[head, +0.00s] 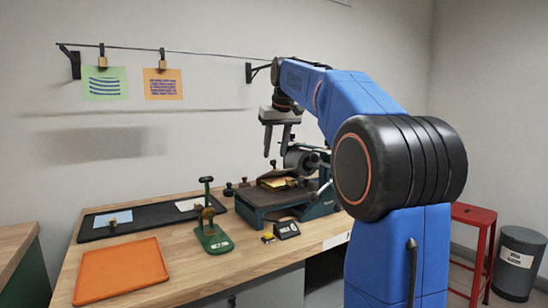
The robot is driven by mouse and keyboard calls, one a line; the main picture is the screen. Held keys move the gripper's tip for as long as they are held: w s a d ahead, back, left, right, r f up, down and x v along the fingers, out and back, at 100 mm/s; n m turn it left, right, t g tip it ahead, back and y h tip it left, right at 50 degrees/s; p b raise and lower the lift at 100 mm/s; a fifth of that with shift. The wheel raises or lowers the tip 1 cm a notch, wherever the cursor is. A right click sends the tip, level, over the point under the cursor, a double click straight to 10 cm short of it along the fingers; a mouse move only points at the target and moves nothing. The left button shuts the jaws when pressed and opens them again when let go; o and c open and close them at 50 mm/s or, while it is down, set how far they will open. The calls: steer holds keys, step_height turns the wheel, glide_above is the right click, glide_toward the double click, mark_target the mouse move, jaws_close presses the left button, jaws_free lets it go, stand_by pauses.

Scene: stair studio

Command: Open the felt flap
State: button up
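A small press (272,204) with a dark green bed stands on the wooden bench. On its bed lies a small stack with a brown, slightly tilted top piece (276,173) that looks like the felt flap. A yellowish layer (273,183) shows under it. How far the flap is raised is too small to tell. My gripper (276,152) points down above the stack. Its two fingers are apart with nothing visible between them, and they do not appear to touch the flap. My blue arm hides part of the press's right side.
An orange tray (122,270), a black tray (150,219) with paper sheets, a green stand (213,238) and a small black device (286,229) share the bench (187,269). A wire with two clipped prints runs above. A red stool (474,216) and grey bin (517,264) stand at right.

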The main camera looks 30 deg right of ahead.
steer(key=shift+x, duration=1.5)
jaws_close()
steer(key=shift+r, duration=0.15)
